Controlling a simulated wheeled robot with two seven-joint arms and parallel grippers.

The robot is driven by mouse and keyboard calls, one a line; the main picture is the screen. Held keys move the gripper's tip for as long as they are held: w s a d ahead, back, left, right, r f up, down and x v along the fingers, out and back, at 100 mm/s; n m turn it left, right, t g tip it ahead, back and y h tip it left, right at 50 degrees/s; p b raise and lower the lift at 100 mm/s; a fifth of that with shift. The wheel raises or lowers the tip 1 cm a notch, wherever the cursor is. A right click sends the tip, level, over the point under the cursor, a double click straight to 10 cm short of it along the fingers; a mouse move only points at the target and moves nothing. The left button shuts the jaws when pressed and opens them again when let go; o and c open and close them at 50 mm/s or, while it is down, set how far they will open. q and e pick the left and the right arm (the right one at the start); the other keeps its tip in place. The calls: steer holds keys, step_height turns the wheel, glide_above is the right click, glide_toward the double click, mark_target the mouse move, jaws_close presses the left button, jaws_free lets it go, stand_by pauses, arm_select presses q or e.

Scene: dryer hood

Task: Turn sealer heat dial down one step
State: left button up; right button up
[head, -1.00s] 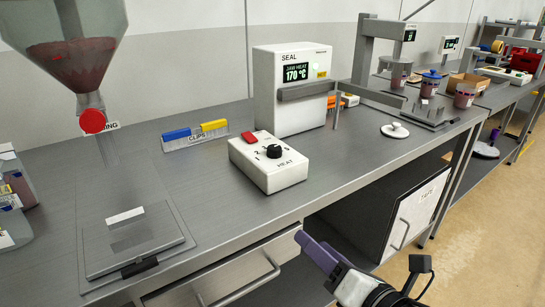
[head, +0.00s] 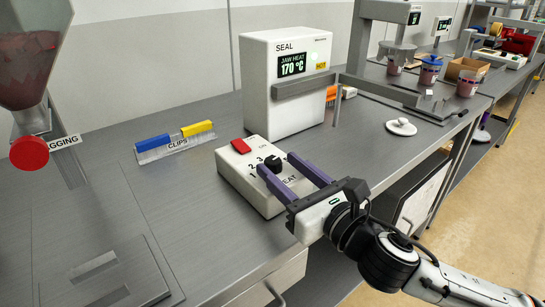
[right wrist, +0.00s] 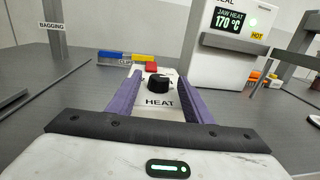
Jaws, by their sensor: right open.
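The white heat control box (head: 236,181) sits on the bench with a black heat dial (head: 273,162) and a red button (head: 241,146) on top. My right gripper (head: 276,161) is open over the box, its purple fingers reaching on either side of the dial. In the right wrist view the dial (right wrist: 159,86) lies centred between the fingers; I cannot tell if they touch it. The numbers are partly hidden. The white sealer (head: 264,95) behind shows "JAW HEAT 170 °C" and "HOT". My left gripper is not in view.
A clips rack (head: 174,144) with blue and yellow clips lies left of the box. A white lidded disc (head: 400,127) and several cups stand to the right. The bench front-left is mostly clear.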

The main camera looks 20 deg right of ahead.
mark_target(274, 161)
steer(key=x, duration=0.3)
steer(key=shift+w, duration=0.1)
steer(key=shift+w+a, duration=0.1)
steer(key=shift+w, duration=0.05)
steer(key=c, duration=1.1)
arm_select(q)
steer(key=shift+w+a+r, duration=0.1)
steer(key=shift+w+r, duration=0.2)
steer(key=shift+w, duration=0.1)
arm_select(e)
steer(key=shift+o, duration=0.2)
steer(key=shift+w, duration=0.1)
